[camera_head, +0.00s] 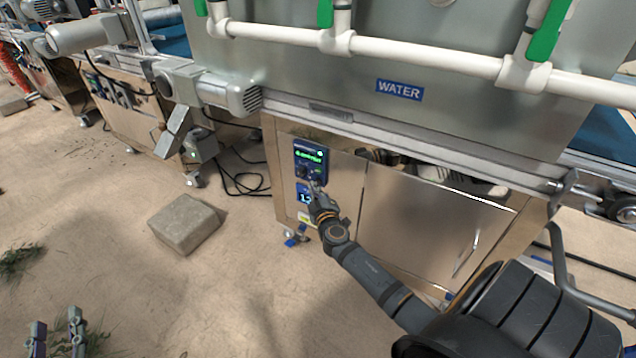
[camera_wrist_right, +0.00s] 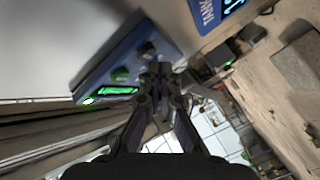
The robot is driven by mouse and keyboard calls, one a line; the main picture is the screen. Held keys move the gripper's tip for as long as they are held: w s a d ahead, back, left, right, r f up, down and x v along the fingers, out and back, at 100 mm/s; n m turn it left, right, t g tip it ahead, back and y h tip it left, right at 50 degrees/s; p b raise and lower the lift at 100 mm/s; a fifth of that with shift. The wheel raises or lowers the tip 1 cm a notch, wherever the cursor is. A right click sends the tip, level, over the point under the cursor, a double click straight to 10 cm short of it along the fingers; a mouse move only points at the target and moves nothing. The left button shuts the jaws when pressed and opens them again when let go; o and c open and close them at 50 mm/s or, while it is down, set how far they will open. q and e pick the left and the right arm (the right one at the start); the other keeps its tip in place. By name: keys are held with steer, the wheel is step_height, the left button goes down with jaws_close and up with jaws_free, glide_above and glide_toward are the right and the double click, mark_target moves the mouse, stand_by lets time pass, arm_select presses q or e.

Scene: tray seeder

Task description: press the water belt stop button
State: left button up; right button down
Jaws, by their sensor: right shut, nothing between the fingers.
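The blue control panel (camera_head: 297,160) is on the front of the metal cabinet under the blue WATER sign (camera_head: 400,90). It has a lit green display and small controls. In the right wrist view the panel (camera_wrist_right: 100,72) shows a green button (camera_wrist_right: 120,74) and a dark button or knob (camera_wrist_right: 147,49). I cannot tell which control is the stop button; one may be hidden behind my fingers. My right gripper (camera_head: 316,187) is shut and empty at the panel's lower edge. Its fingertips (camera_wrist_right: 160,78) are close to the panel; contact is unclear. My left gripper (camera_head: 57,333) is open and empty, low at the left.
A blue-and-white label (camera_head: 304,194) is below the panel. A grey stone block (camera_head: 185,224) lies on the floor to the left. A motor (camera_head: 220,91) juts out from the machine above. White pipes (camera_head: 420,54) run across the top.

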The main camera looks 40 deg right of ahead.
steer(key=shift+w+d, duration=0.25)
steer(key=shift+d, duration=0.25)
stand_by(0.6)
stand_by(0.3)
steer(key=shift+s+a, duration=0.35)
steer(key=shift+a, duration=0.35)
steer(key=a, duration=0.1)
steer(key=s+a, duration=0.1)
steer(key=a, duration=0.1)
steer(key=s+a, duration=0.1)
steer(key=shift+a+b, duration=0.35)
steer(key=shift+b, duration=0.05)
